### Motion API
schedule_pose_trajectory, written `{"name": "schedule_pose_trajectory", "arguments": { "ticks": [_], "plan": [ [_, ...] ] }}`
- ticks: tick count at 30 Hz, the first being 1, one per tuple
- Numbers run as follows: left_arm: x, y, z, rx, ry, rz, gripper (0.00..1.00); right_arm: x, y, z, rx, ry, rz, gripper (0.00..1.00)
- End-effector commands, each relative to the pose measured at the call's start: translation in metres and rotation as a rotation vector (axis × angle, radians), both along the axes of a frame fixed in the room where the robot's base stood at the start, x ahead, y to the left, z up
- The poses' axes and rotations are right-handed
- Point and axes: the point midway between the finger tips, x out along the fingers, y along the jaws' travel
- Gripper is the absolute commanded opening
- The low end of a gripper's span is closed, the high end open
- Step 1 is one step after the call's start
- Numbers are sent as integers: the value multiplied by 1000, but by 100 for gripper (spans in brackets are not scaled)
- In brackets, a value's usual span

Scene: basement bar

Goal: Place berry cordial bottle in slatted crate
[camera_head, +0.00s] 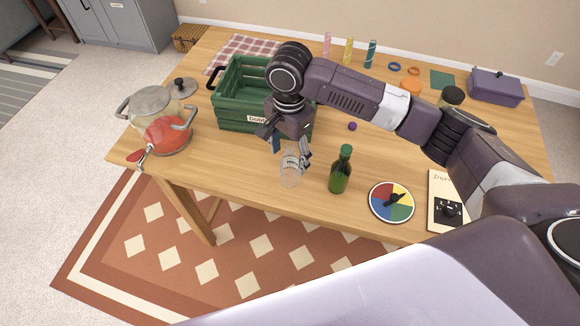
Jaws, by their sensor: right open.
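The green slatted crate (232,112) stands at the back left of the wooden table, with a dark handle and a pale label on its front. A dark green bottle with a green cap (341,169) stands upright near the front edge. A clear glass vessel (289,170) stands left of it. I cannot tell by a label which one is the berry cordial bottle. My right gripper (290,154) is open, pointing down just above and around the top of the clear vessel; contact is unclear. My right arm hides part of the crate. My left gripper is out of view.
A glass pot with red contents (164,132) stands at the left end. A colour wheel (391,202) and a booklet (440,190) lie at front right. Several coloured tubes (348,50), rings and a purple box (496,87) are at the back.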

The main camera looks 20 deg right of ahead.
Motion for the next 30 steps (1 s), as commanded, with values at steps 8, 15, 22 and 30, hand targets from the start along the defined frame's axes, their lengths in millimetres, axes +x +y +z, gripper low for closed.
{"name": "schedule_pose_trajectory", "arguments": {
  "ticks": [8, 15, 22, 30],
  "plan": [
    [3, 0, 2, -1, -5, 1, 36, 2, -3, -21, -8, 6, -25, 59],
    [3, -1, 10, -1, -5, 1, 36, 7, -6, -53, -9, 4, -24, 59],
    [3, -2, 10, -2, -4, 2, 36, 7, -5, -75, -7, 2, -22, 59],
    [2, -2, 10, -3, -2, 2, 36, 7, -5, -76, -6, 1, -21, 52]
  ]
}}
